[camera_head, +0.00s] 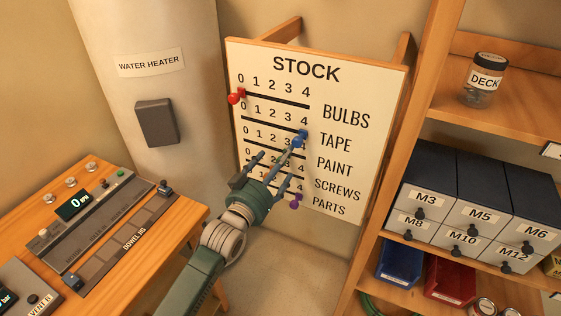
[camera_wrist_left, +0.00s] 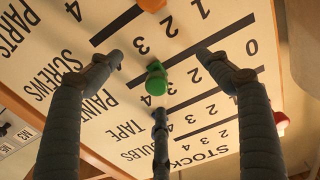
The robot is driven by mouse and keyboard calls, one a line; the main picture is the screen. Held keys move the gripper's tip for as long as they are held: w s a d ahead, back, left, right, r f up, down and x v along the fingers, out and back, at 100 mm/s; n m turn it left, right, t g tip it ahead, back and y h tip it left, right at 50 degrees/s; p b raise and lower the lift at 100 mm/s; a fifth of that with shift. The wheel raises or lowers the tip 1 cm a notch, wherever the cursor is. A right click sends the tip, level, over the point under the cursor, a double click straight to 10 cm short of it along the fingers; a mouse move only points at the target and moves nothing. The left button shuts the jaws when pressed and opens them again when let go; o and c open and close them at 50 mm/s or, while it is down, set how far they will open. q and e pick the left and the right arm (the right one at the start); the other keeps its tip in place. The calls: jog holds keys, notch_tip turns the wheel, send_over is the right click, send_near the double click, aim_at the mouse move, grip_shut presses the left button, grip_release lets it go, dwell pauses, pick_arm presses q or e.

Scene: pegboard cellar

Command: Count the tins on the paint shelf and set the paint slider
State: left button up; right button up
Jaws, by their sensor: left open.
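The STOCK board (camera_head: 350,95) leans tilted in the middle of the head view. Its paint row holds a green slider knob (camera_wrist_left: 157,78) toward the high-number end in the left wrist view; its exact number is unclear. My arm hides that knob in the head view. My left gripper (camera_head: 280,165) is open in front of the lower rows. In the left wrist view, its fingers (camera_wrist_left: 170,68) stand apart on either side of the green knob, without visible contact. Two tin tops (camera_head: 487,306) show at the bottom right, cut off by the frame. My right gripper is out of view.
A red knob (camera_head: 237,98) is at 0 on bulbs and a blue knob (camera_head: 301,134) near 4 on tape. A purple knob (camera_head: 295,201) is low on the board. Shelving with labelled drawers (camera_head: 483,217) stands right; a wooden bench (camera_head: 125,270) stands left.

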pick_arm(q)
jog(key=p+v, duration=0.4)
jog(key=v, duration=0.5)
dwell(0.5)
dwell(0.4)
